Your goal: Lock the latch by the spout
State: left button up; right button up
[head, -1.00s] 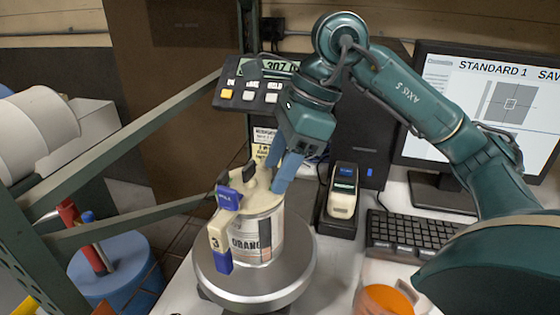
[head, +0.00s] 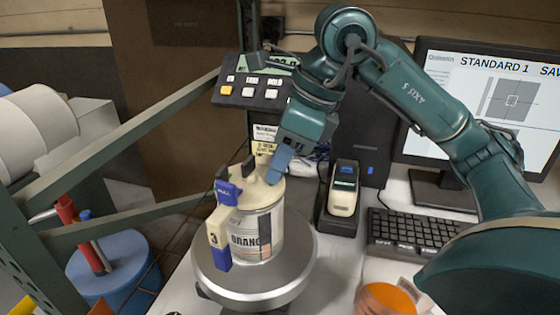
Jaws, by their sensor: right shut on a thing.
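A paint can (head: 257,236) stands upright on the round metal plate of a scale. It wears a cream pouring lid (head: 258,193). A blue piece (head: 227,192) and a cream spout arm marked 3 (head: 215,238) with a blue lower end are at its front left. A dark tab (head: 249,168) stands up on the lid. My right gripper (head: 276,175) points down at the lid's back right edge. Its blue fingers are together, shut on a part of the lid that they mostly hide; I cannot tell which latch it is. My left gripper is out of view.
The scale's plate (head: 255,290) surrounds the can's foot, with its display box (head: 252,93) behind. A small device in a black stand (head: 343,190), a keyboard (head: 405,232) and a monitor (head: 480,100) are to the right. A green rack frame (head: 115,155) lies left.

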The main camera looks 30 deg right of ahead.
jog(key=shift+m+t, duration=0.3)
jog(key=shift+m, duration=0.5)
jog(key=shift+h, duration=0.3)
jog(key=o, duration=1)
jog(key=p+v, duration=0.1)
jog(key=v, duration=1.2)
jog(key=shift+p, duration=0.3)
